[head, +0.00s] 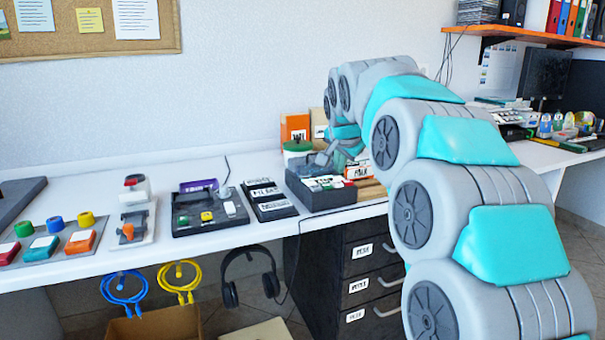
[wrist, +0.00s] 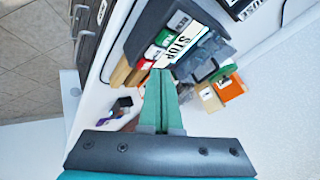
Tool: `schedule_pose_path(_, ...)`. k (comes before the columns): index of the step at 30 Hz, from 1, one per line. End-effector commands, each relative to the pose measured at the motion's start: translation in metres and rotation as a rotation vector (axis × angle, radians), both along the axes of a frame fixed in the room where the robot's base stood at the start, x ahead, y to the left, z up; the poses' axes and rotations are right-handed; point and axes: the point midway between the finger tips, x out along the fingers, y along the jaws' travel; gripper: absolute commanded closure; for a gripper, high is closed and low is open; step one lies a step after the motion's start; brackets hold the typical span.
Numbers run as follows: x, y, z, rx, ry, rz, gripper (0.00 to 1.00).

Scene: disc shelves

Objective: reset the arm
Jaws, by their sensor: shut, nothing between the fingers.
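My arm reaches in from the right of the head view over the white desk (head: 105,189). My gripper (wrist: 158,75) shows in the wrist view with its green fingers together and nothing between them. In the head view this dark box (head: 318,196) stands near the desk's front edge, below the end of my arm. The fingertips are hard to make out there.
An orange box (head: 294,127) stands behind the dark box. A black label rack (head: 268,200), a device tray (head: 208,210) and colored blocks (head: 45,243) lie to the left. Dark drawers (head: 357,265) stand below. Headphones (head: 250,275) and cables (head: 123,288) hang at the front. The wall is behind.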

Motion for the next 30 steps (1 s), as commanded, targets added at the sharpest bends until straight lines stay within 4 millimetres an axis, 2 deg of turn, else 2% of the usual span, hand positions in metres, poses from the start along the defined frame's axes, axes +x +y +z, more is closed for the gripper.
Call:
schedule_pose_path(11,-0.176,-0.003,-0.103,-0.158,0.357,0.3,1.0)
schedule_pose_path(20,-0.342,-0.007,-0.185,-0.202,0.633,0.552,1.0)
schedule_pose_path(21,-0.365,-0.008,-0.196,-0.201,0.671,0.587,1.0)
schedule_pose_path(24,-0.417,-0.008,-0.219,-0.191,0.744,0.662,1.0)
schedule_pose_path(27,-0.458,-0.007,-0.237,-0.178,0.799,0.724,1.0)
schedule_pose_path(30,-0.485,-0.006,-0.248,-0.164,0.835,0.764,1.0)
